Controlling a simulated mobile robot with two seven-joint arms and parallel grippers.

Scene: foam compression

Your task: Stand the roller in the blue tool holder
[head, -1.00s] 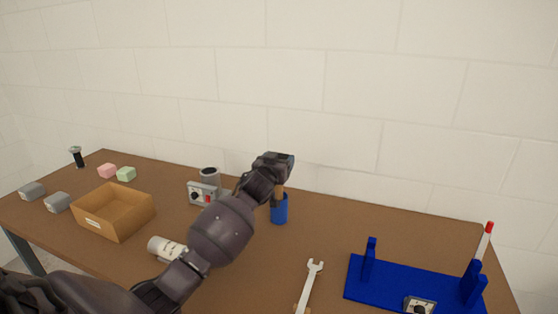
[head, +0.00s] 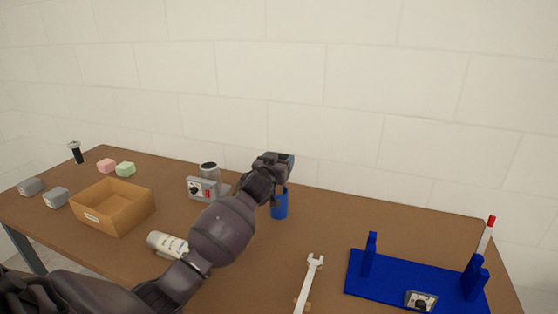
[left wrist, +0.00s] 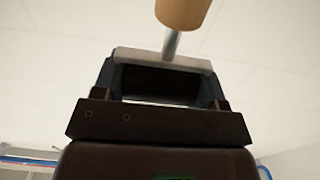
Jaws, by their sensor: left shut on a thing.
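The blue tool holder (head: 280,205) is a small cup standing upright near the back middle of the table. My left gripper (head: 274,170) is directly above it and shut on the roller. In the left wrist view the roller's tan handle (left wrist: 183,12) and thin grey rod stick out past the jaws (left wrist: 160,65). In the head view the roller is almost wholly hidden by the gripper and the cup wall. The handle end appears to be inside the cup, but its depth cannot be seen. My right gripper is not in view.
A grey control box (head: 202,188) and a grey cylinder (head: 209,171) stand left of the cup. A white bottle (head: 167,244) lies near my left arm. A cardboard box (head: 120,222) is further left. A wrench (head: 312,275) and blue rack (head: 385,282) lie to the right.

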